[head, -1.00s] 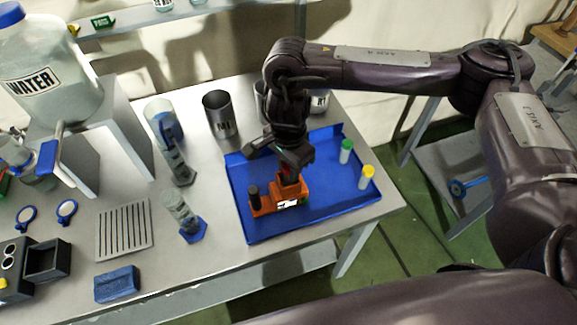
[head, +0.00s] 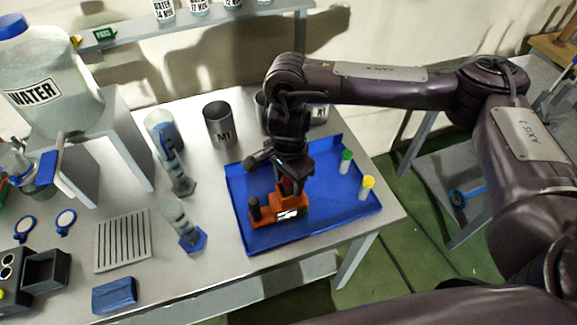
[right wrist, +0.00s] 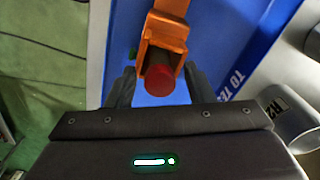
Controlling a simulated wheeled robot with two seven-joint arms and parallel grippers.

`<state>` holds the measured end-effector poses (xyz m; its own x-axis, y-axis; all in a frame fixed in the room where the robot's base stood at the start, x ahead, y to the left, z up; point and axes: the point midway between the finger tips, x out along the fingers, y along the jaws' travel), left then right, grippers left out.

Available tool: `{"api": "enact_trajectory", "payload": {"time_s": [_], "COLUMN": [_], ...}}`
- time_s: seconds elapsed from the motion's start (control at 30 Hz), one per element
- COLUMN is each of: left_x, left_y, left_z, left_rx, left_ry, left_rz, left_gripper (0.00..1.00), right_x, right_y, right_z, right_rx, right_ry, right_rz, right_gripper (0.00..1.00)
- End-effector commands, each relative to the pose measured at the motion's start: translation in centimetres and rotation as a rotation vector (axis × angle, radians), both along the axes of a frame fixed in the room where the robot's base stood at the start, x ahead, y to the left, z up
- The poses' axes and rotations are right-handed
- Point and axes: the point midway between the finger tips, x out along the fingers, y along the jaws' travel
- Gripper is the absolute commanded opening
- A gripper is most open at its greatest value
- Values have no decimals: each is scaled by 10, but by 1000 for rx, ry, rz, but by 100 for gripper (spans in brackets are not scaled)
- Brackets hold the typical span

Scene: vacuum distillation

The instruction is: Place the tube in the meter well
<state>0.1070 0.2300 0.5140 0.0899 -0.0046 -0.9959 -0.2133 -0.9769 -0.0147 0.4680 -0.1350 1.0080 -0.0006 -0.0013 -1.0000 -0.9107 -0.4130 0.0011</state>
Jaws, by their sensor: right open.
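The orange meter (head: 291,200) stands in the blue tray, with a small lit display on its front and a black upright part (head: 254,208) at its left end. A red-capped tube (head: 287,187) stands at the meter's right part under my right gripper (head: 290,174). In the right wrist view the red cap (right wrist: 159,81) sits at the orange housing (right wrist: 167,35), between the two spread fingers of my right gripper (right wrist: 161,88), with gaps on both sides. The tube's lower part is hidden, so its depth in the well cannot be told. My left gripper is out of view.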

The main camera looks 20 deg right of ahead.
Motion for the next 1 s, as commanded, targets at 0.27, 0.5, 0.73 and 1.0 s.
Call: {"api": "enact_trajectory", "payload": {"time_s": [0.27,0.5,0.73,1.0], "left_x": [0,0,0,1], "left_y": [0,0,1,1], "left_z": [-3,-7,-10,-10], "left_rx": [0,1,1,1], "left_ry": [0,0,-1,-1], "left_rz": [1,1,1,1], "left_gripper": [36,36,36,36], "right_x": [2,2,1,0], "right_y": [0,0,0,0], "right_z": [41,85,113,121], "right_rx": [-1,-1,0,0], "right_ry": [-8,-7,-3,0], "right_rz": [3,2,0,0], "right_gripper": [48,48,48,48]}}
